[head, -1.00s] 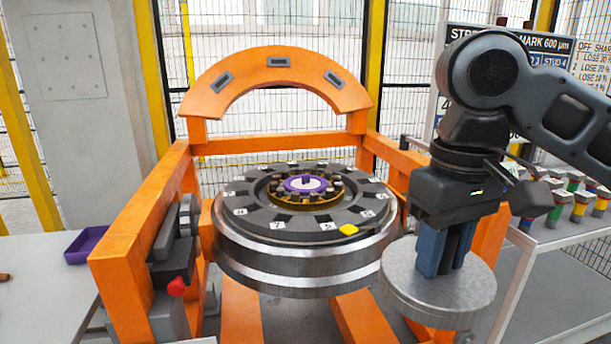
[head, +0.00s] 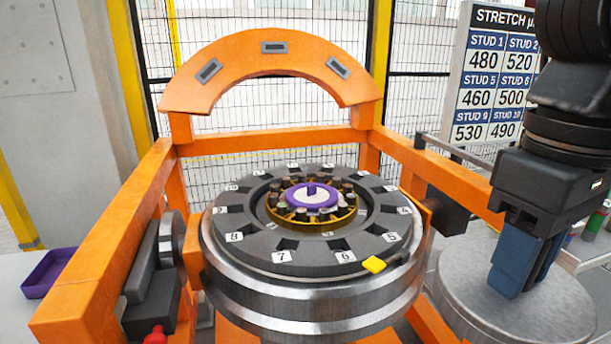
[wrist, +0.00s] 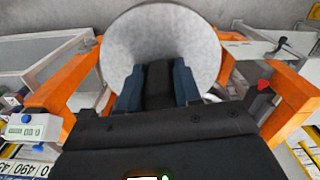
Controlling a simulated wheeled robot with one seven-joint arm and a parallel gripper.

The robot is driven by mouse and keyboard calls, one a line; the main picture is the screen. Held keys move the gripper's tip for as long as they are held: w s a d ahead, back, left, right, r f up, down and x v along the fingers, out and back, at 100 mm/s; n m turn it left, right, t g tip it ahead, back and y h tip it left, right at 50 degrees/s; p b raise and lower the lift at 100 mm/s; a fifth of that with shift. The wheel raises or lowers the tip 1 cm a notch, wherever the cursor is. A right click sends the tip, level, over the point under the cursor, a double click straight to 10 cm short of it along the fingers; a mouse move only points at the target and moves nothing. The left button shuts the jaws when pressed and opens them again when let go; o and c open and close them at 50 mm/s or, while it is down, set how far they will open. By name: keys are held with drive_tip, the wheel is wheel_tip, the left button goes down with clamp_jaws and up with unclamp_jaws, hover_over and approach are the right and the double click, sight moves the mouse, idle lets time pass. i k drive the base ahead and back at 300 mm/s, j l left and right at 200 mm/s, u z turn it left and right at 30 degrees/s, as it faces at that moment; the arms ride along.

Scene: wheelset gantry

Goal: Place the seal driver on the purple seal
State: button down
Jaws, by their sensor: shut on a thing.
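The purple seal (head: 330,207) sits in the middle of the wheelset hub, inside a ring of dark studs on a gold-coloured flange. My gripper (head: 516,272) is at the right of the head view, its blue fingers pointing down. It is shut on the dark handle (wrist: 158,85) of the seal driver, a wide grey metal disc (head: 462,280). The disc also shows in the wrist view (wrist: 125,45) beyond the fingers. The driver is right of the wheelset, apart from the seal. Its underside and lower edge are hidden.
A numbered dark ring (head: 262,243) with a yellow tab (head: 374,264) surrounds the hub. The orange gantry frame (head: 110,265) stands around it, with an arch (head: 275,62) behind. A stud board (head: 490,75) is at back right, a purple tray (head: 48,272) at left.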

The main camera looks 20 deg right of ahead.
sight(312, 193)
drive_tip(key=i, duration=1.4)
